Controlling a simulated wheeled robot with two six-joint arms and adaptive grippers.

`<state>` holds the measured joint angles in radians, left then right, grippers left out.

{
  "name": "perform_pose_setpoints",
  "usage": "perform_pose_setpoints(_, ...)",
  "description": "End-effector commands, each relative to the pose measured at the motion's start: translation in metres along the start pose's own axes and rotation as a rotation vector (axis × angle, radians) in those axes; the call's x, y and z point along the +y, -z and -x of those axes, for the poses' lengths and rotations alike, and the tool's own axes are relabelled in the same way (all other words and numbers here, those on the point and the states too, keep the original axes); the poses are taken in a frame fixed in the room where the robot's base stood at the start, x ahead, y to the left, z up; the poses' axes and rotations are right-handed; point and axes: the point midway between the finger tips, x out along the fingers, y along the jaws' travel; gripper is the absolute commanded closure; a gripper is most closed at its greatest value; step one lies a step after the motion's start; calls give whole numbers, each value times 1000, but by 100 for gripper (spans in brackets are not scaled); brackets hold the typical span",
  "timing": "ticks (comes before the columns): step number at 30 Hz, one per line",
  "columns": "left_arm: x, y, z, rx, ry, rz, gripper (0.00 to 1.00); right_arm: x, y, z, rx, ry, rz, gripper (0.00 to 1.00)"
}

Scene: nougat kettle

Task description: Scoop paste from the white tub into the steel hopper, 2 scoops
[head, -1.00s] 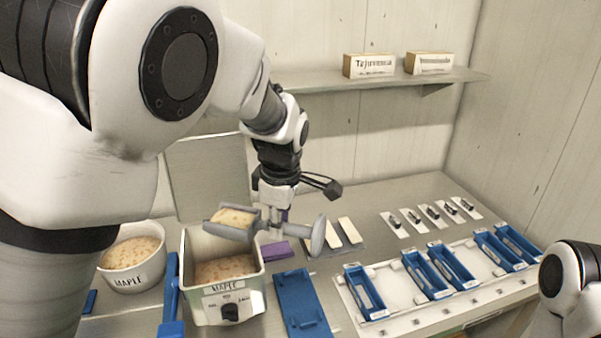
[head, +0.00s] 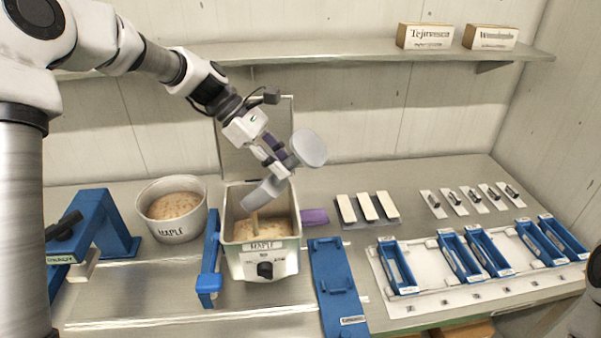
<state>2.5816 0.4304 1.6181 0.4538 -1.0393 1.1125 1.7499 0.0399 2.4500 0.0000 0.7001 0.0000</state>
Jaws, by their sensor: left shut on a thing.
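The white tub (head: 170,233), labelled MAPLE, holds speckled tan paste (head: 173,205) and stands left of the hopper. The steel hopper (head: 262,248), also labelled MAPLE, has a knob on its front, a raised lid behind and paste (head: 278,228) inside. My left gripper (head: 274,163) is shut on the grey scoop (head: 265,193). The scoop is tipped steeply over the hopper's opening, its round end disc (head: 309,148) up to the right. A strand of paste (head: 255,222) hangs below its lower edge into the hopper. My right gripper is not visible.
A blue stand (head: 95,225) is at the left, a blue upright (head: 210,262) close to the hopper's left side. A blue plate (head: 338,285) lies right of the hopper. Blue moulds (head: 397,267) sit on a white board at the right. A shelf (head: 330,52) crosses the back wall.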

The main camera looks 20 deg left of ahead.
Motion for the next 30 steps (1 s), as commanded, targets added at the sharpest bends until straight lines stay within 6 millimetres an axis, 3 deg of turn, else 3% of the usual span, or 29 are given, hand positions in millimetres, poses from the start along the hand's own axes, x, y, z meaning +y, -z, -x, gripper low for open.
perform_pose_setpoints(21, 13, 53, 95, -715, 9, 91, 100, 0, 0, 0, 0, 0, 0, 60)
perform_pose_setpoints(30, 14, 58, 109, -817, 13, 101, 100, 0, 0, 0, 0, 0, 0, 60)
